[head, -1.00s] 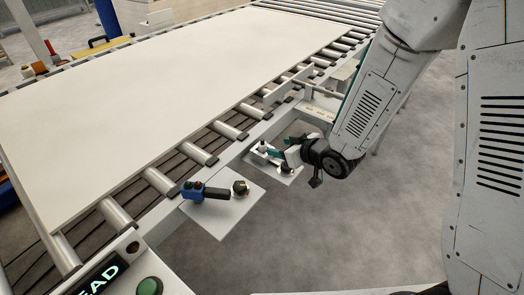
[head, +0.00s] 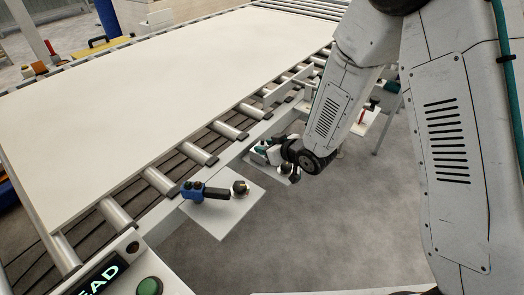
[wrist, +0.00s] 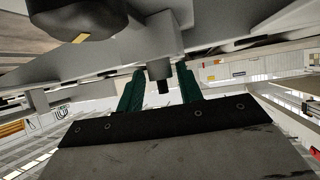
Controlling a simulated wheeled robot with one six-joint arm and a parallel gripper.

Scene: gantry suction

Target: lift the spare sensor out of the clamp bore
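My gripper (wrist: 160,88) shows in the wrist view with two green fingers apart. Between them is a dark stub (wrist: 163,86) below a grey cylinder (wrist: 159,62) that hangs from a flat grey part. The stub may be an end of the spare sensor, but I cannot tell for sure. No gap to either finger is closed. In the head view my gripper (head: 268,152) is beside the conveyor frame, over a small pale plate, and my wrist hides most of what is there. The clamp bore cannot be made out in the head view.
A large white panel (head: 150,90) lies on the roller conveyor (head: 196,153). A nearer pale plate (head: 222,217) carries a blue device (head: 193,190) with a black handle and a knob (head: 240,188). Another shelf (head: 369,122) is behind my arm. Grey floor is free at the front.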

